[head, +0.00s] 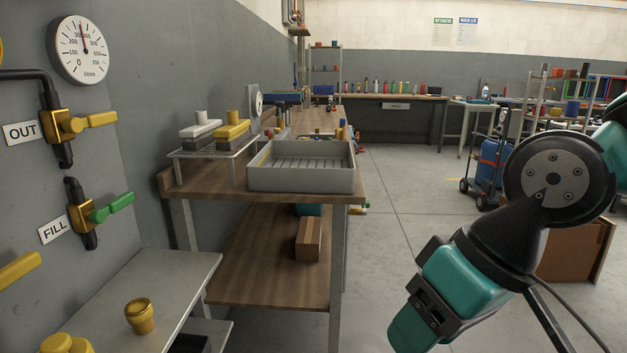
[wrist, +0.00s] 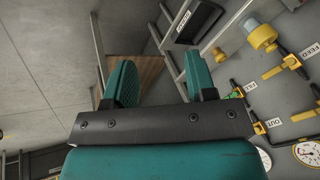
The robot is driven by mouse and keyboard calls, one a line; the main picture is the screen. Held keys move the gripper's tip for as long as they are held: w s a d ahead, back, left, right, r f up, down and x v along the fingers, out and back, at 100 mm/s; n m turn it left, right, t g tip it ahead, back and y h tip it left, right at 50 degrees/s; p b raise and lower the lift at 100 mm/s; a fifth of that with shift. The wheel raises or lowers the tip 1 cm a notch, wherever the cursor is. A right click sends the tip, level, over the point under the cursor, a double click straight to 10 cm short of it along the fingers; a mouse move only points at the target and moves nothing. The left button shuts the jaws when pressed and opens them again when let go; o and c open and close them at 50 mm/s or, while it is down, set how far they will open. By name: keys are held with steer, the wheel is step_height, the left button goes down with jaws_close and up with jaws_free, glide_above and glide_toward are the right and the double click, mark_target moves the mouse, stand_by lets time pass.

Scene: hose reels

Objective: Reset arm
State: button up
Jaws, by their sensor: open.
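My gripper (wrist: 161,78) shows in the wrist view with its two teal fingers apart and nothing between them. In the head view my teal and black arm hangs at the right, over open floor, clear of the benches. Its lower end reaches the bottom edge, and the fingertips cannot be made out there. The wrist view is turned, with the wall valves and gauges to the right of my gripper.
At the left, the wall carries a gauge (head: 79,50), a yellow-handled OUT valve (head: 88,121) and a green-handled FILL valve (head: 108,208). A brass fitting (head: 140,315) stands on a grey table. A grey tray (head: 302,180) sits on the wooden bench. A cardboard box (head: 575,250) stands behind my arm.

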steer(key=s+d+g+p, duration=0.1)
steer(key=s+d, duration=0.3)
steer(key=s, duration=0.1)
step_height(320, 180, up, 16)
steer(key=p, duration=1.6)
steer(key=shift+f+n+h, duration=0.2)
steer(key=shift+n+h, duration=0.2)
steer(key=shift+w+a, duration=0.1)
